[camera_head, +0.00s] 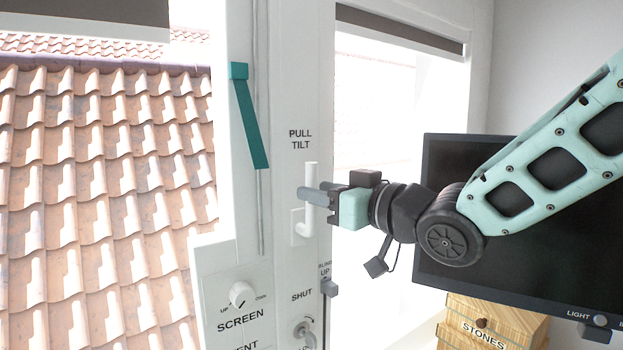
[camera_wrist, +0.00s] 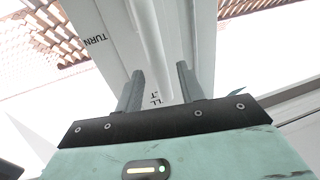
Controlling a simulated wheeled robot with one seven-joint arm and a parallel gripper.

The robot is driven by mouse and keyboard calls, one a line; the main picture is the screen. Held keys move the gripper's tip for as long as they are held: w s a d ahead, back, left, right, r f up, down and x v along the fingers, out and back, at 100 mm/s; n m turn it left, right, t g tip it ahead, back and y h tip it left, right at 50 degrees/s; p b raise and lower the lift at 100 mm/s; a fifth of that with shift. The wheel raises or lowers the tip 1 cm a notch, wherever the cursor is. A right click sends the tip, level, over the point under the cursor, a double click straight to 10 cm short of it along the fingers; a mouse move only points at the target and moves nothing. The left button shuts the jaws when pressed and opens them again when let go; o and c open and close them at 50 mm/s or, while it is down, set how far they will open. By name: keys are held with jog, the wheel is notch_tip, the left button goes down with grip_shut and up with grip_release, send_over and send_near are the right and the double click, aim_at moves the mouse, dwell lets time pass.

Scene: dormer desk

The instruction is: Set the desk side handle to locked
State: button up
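A white lever handle (camera_head: 311,178) stands upright on the window frame, below the words PULL TILT. Its foot is at the lower end, on a white plate (camera_head: 299,236). My gripper (camera_head: 308,193) reaches in from the right, with its grey fingers at the middle of the handle. In the wrist view, the two fingers (camera_wrist: 160,72) stand apart, and the white handle (camera_wrist: 150,38) runs between them with a gap showing. I cannot tell whether either finger touches it. Part of the handle is hidden behind the fingers in the head view.
A dark monitor (camera_head: 440,165) stands close to my arm on the right, above a wooden drawer box (camera_head: 495,325). A white SCREEN knob (camera_head: 241,293) and a SHUT key lock (camera_head: 303,330) are below the handle. A teal strip (camera_head: 250,120) hangs on the left frame.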

jog(key=shift+p+x, duration=0.4)
jog(key=shift+x, duration=1)
grip_shut()
